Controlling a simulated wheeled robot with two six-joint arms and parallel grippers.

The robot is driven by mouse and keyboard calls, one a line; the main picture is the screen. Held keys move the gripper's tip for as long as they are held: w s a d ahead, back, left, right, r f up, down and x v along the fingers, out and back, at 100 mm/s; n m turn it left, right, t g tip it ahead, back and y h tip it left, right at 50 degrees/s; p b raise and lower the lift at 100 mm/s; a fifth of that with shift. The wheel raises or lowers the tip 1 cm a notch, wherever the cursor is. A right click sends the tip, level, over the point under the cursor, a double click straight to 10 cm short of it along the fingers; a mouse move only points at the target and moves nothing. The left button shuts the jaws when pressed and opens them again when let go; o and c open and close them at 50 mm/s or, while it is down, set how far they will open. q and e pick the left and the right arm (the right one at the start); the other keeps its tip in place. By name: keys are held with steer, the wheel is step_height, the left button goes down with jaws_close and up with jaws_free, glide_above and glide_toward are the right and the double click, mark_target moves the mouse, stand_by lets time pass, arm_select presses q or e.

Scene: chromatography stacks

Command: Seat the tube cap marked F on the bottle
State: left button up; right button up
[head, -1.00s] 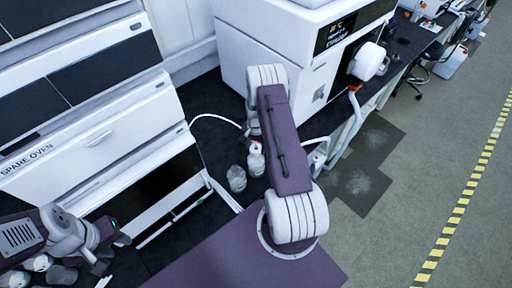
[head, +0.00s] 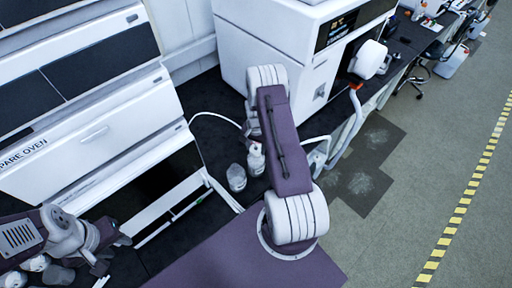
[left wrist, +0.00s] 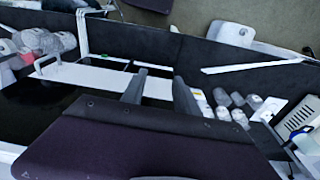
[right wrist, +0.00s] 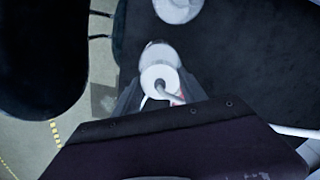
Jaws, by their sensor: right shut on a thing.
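A small white bottle (head: 256,159) stands upright on the dark bench, beside my right forearm in the head view. My right gripper (right wrist: 160,92) is shut on a round white cap (right wrist: 152,74) with a grey tube at its middle; no letter is readable on it. In the head view my right arm hides most of this gripper. A pale rounded top (right wrist: 157,53) shows just beyond the cap; whether it is the bottle, and whether they touch, I cannot tell. My left gripper (left wrist: 160,88) is open and empty, away from the bottle at the left.
A clear glass jar (head: 236,178) stands just left of the bottle. A white instrument (head: 275,55) stands behind, and a spare oven (head: 90,130) at the left. Several small bottles (left wrist: 238,105) sit near my left gripper. A white tube (head: 208,116) curves over the bench.

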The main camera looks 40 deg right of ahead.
steer(key=shift+f, duration=0.25)
steer(key=shift+f+b, duration=0.5)
steer(key=shift+b, duration=0.1)
steer(key=o, duration=1.5)
steer(key=shift+r, duration=0.1)
steer(key=shift+c, duration=0.2)
steer(key=o, duration=0.4)
